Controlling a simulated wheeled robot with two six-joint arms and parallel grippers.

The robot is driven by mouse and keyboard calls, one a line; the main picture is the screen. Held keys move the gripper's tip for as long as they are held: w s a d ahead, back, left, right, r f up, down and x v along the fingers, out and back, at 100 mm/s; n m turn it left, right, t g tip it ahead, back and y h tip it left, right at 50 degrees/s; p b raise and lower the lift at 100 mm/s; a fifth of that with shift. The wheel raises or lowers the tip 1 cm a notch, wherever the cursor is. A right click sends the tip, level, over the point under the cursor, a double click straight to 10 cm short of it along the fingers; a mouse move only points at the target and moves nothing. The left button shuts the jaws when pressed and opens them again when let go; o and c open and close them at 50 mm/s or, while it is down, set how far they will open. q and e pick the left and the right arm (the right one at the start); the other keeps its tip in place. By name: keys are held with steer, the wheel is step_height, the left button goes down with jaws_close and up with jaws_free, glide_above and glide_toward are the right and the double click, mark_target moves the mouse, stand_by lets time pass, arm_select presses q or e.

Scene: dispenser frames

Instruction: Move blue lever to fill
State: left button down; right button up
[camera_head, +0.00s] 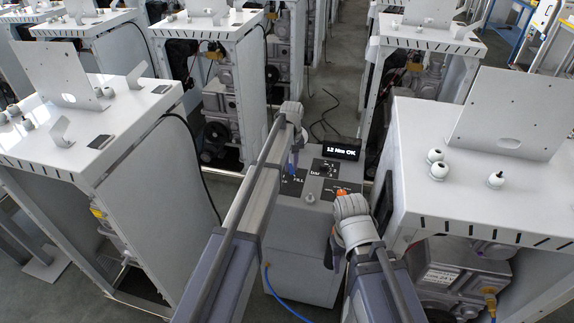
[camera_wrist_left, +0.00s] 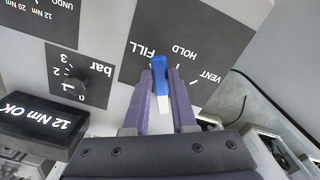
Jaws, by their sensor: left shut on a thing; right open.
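The blue lever (camera_wrist_left: 161,72) is on a dark panel (camera_wrist_left: 226,35) marked FILL, HOLD and VENT, which appears upside down in the left wrist view. Its blue end is beside the FILL label; its pale lower part runs down between my fingers. My left gripper (camera_wrist_left: 164,88) is shut on the lever, one purple finger on each side. In the head view my left gripper (camera_head: 293,160) is over the panel on the grey console (camera_head: 313,222), largely hiding the lever. My right gripper (camera_head: 331,250) is open at the console's front right, partly hidden by its own wrist.
A display (camera_head: 341,150) reads "12 Nm OK". A bar dial (camera_wrist_left: 80,86) sits beside the lever panel. An orange knob (camera_head: 341,192) is near my right wrist. White frames (camera_head: 480,200) stand close on both sides. A blue cable (camera_head: 283,300) hangs at the console's front.

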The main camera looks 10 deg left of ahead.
arm_select(q)
steer(key=shift+w+d+n, duration=0.2)
steer(key=shift+d+n, duration=0.1)
steer(key=shift+n, duration=0.4)
steer(key=shift+w+d+n, duration=0.2)
steer(key=shift+d+n, duration=0.1)
steer(key=shift+n, duration=0.4)
steer(key=c, duration=0.7)
jaws_free()
steer(key=shift+r, duration=0.1)
step_height(320, 180, up, 8)
steer(key=p, duration=0.7)
steer(key=shift+f+p, duration=0.2)
steer(key=shift+p, duration=0.2)
